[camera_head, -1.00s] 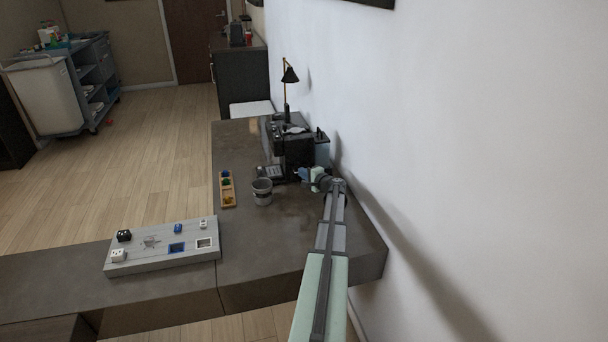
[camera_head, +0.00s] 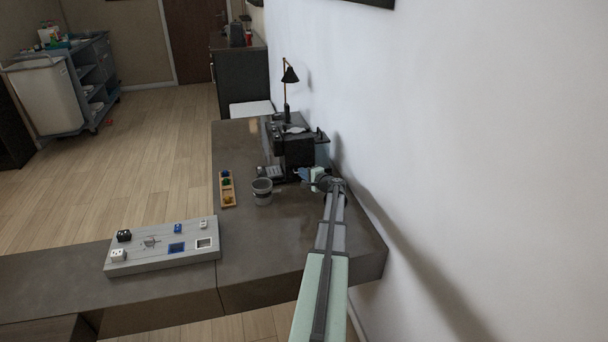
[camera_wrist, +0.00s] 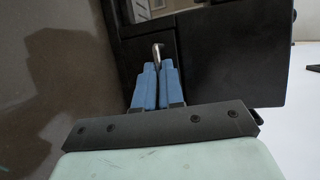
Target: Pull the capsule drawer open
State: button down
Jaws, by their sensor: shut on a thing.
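The black coffee machine (camera_head: 296,152) stands on the dark counter against the white wall. In the wrist view its dark front (camera_wrist: 232,55) fills the upper right. A thin metal handle (camera_wrist: 157,50) stands out from a dark panel, which looks like the capsule drawer (camera_wrist: 150,40). My gripper (camera_wrist: 158,68) has its two blue fingers closed together around the handle's near end. In the head view my gripper (camera_head: 304,174) is small at the machine's near side. The fingers hide part of the handle. I cannot tell how far the drawer is out.
A grey cup (camera_head: 262,192) stands just left of the machine's near end. A wooden tray (camera_head: 227,203) with coloured pieces lies further left. A grey board (camera_head: 190,255) with small blocks is nearer. The wall is close on the right.

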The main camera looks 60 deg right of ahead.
jog(key=s+a, duration=0.6)
jog(key=shift+s+a, duration=0.25)
jog(key=shift+a, duration=0.05)
jog(key=c, duration=1.3)
grip_release()
jog(key=shift+o, duration=0.2)
jog(key=v, duration=1.3)
jog(key=shift+s, duration=0.3)
jog(key=shift+a+r, duration=0.1)
